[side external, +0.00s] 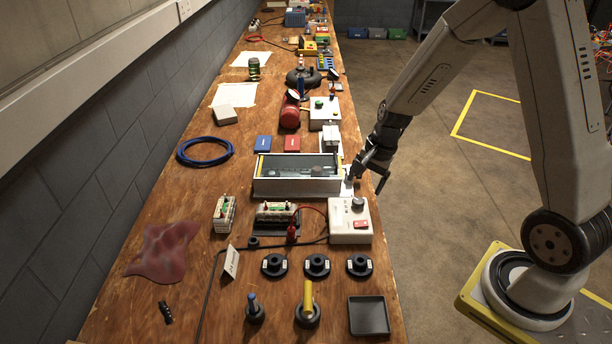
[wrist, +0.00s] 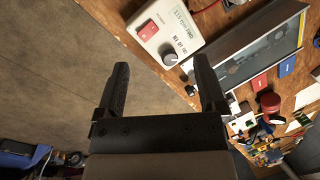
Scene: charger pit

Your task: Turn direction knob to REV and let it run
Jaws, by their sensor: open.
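A white control box (side external: 340,232) stands near the bench's right edge. It has a dark round direction knob (side external: 358,204) and a red rocker switch (side external: 361,225). In the wrist view the knob (wrist: 171,59) sits between and just beyond the fingertips, nearer the right finger, with small lettering beside it. The red switch (wrist: 148,31) also shows there. I cannot tell which mark the knob points to. My gripper (side external: 366,182) is open and empty, near the bench edge just behind the box in the side view, apart from the knob.
A long framed unit (side external: 298,186) with a dark top stands behind the box. A red lead (side external: 312,209) runs to the box's left. Several black round bases (side external: 317,265) and a black tray (side external: 369,316) lie in front. Open floor (side external: 440,180) lies right of the bench.

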